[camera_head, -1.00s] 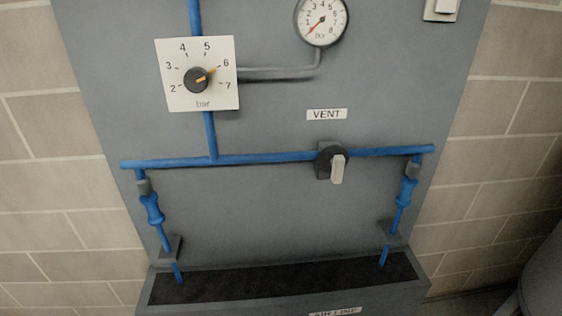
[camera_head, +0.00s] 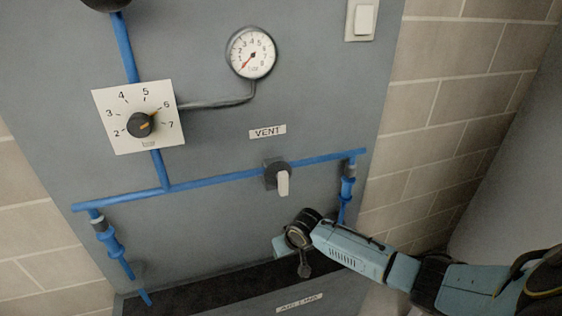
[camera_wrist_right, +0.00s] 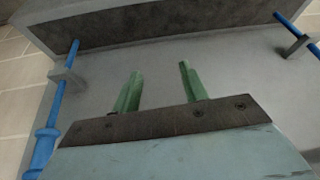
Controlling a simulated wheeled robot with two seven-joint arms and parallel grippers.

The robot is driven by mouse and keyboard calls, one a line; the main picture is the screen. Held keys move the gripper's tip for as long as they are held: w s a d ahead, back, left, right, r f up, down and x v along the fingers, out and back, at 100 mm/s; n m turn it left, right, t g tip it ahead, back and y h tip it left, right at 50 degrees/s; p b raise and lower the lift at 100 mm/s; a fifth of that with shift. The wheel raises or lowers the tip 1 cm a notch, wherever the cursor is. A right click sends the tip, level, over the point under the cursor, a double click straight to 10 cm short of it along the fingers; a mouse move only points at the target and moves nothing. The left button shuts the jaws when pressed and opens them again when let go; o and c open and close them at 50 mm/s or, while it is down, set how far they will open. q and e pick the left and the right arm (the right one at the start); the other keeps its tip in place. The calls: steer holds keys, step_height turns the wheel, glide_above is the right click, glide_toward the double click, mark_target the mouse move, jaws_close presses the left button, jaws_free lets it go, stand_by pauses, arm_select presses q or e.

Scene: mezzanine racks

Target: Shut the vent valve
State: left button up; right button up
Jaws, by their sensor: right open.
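The vent valve (camera_head: 274,177) sits on the blue horizontal pipe, below the VENT label (camera_head: 267,132). Its body is black, and its pale grey handle (camera_head: 283,184) points down, across the pipe. My right gripper is below the valve and apart from it; its fingers do not show clearly in the head view. In the right wrist view its two green fingers (camera_wrist_right: 160,85) are spread with nothing between them. The valve is not visible in that view. My left gripper is in neither current view.
A dial plate (camera_head: 113,102), pointer near 6, and a round gauge (camera_head: 251,52) are on the grey panel. A blue hose end (camera_head: 347,190) hangs near my right arm. A dark trough (camera_head: 195,288) lies below. The panel around the valve is clear.

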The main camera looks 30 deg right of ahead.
mark_target(284, 174)
step_height(284, 174, up, 32)
steer(key=w+d+m+h+p, duration=0.1)
steer(key=w+d+p, duration=0.15)
steer(key=p, duration=0.25)
steer(key=x, duration=1.3)
steer(key=shift+a+f, duration=0.1)
steer(key=shift+a, duration=0.15)
arm_select(q)
step_height(284, 174, up, 6)
steer(key=s, duration=0.1)
steer(key=shift+d+r, duration=0.15)
steer(key=shift+d, duration=0.1)
arm_select(e)
jaws_close()
